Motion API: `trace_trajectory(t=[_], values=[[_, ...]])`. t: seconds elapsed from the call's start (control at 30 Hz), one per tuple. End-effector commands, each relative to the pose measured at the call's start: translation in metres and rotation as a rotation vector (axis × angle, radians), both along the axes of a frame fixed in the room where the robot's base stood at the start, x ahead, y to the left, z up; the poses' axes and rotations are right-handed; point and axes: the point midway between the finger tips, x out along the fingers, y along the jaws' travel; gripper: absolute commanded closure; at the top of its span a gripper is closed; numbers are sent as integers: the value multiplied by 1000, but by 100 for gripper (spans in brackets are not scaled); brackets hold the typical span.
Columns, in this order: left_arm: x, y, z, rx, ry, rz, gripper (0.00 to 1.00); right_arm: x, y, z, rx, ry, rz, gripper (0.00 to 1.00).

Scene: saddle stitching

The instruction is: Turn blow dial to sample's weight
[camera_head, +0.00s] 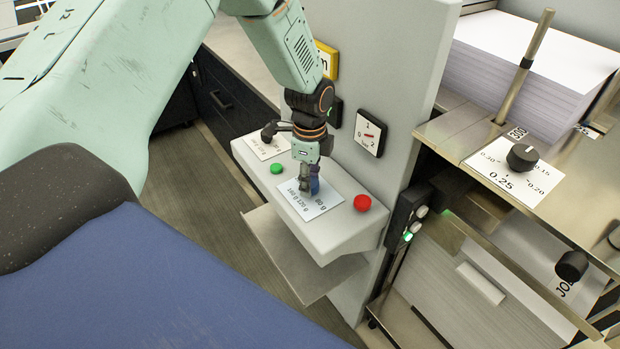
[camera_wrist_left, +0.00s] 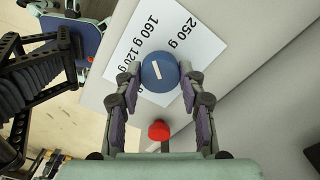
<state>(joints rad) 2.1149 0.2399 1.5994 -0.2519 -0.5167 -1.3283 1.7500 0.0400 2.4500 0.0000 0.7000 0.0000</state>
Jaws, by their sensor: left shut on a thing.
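The blow dial (camera_wrist_left: 168,82) is a round blue knob with a white pointer mark, seen in the left wrist view. My left gripper (camera_wrist_left: 160,76) is shut on it, one finger on each side. In the head view the gripper (camera_head: 309,186) comes down from above and mostly hides the dial. A white weight card (camera_wrist_left: 206,47) around the dial reads 120 g, 160 g and 250 g in the wrist view. The pointer mark faces the printed weights; I cannot tell exactly which one. I cannot make out the sample. My right gripper is not in view.
A green button (camera_head: 277,168) and a red button (camera_head: 362,202) flank the dial on the grey ledge (camera_head: 330,243). A paper stack (camera_head: 530,70) and black knob (camera_head: 522,157) are at right.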

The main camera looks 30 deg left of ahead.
Motion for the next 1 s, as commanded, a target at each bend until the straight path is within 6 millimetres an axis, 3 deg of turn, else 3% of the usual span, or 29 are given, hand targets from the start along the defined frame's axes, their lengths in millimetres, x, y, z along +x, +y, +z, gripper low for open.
trace_trajectory(t=[0.6,1.0], values=[[0,0,0,-1,2,-572,92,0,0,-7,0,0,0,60],[1,0,0,-1,0,-814,92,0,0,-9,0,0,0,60]])
